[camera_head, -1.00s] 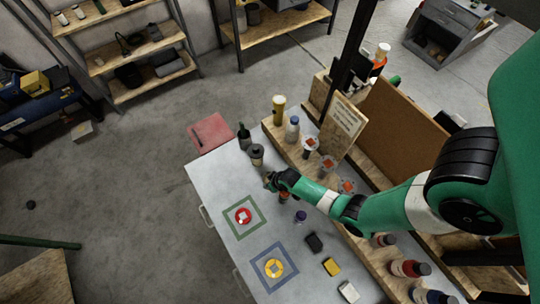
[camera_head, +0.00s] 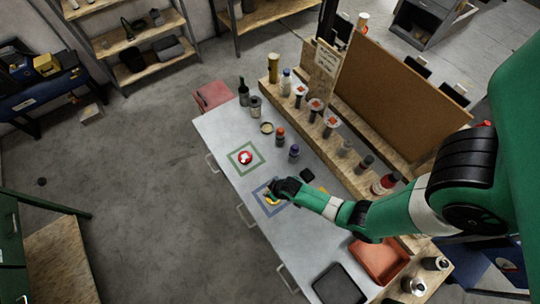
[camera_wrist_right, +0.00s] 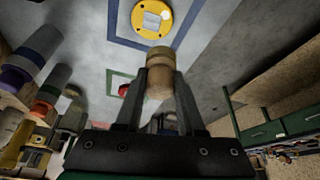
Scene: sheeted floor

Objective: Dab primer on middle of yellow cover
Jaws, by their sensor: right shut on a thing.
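The yellow cover (camera_head: 270,199) is a round disc inside the blue square outline on the grey bench. In the wrist view the yellow cover (camera_wrist_right: 141,17) shows a pale grey square in its middle and a whitish spot beside it. My right gripper (camera_head: 279,190) is just above it and partly hides it in the head view. In the wrist view my right gripper (camera_wrist_right: 160,92) is shut on a tan cylindrical dabber (camera_wrist_right: 160,82) with an olive end, apart from the cover in the picture. My left gripper is not in view.
A red cover (camera_head: 245,158) with a white patch lies in a green square outline. An open round tin (camera_head: 267,127), an orange-capped bottle (camera_head: 280,136) and a purple-capped bottle (camera_head: 294,152) stand nearby. An orange tray (camera_head: 376,263) is at the bench's lower right.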

